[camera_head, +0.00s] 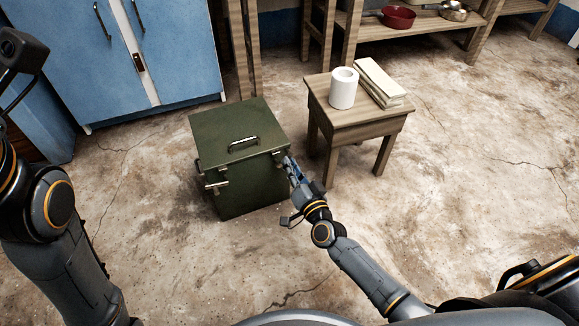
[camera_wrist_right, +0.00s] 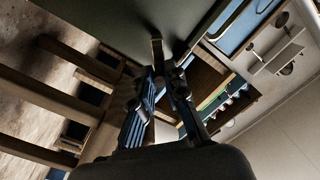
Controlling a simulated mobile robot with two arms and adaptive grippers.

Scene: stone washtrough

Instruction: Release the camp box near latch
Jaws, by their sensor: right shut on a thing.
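The dark green camp box (camera_head: 250,195) stands on the floor with its lid (camera_head: 225,125) down and a handle on top. One metal latch (camera_head: 221,187) shows at the left of its near face. My right gripper (camera_head: 287,163) is at the box's right front edge, just below the lid. In the right wrist view my right gripper (camera_wrist_right: 162,72) is shut on a narrow metal latch (camera_wrist_right: 157,48) beneath the green box edge. In the head view the fingers mostly hide that latch. My left arm is at the left edge; its fingers are out of frame.
A small wooden table (camera_head: 358,122) stands close right of the box, bearing a white roll (camera_head: 343,88) and folded cloths (camera_head: 380,83). A blue cabinet (camera_head: 75,60) is behind left. Wooden shelving (camera_head: 420,28) with a red pan (camera_head: 398,17) stands at the back. Floor in front is clear.

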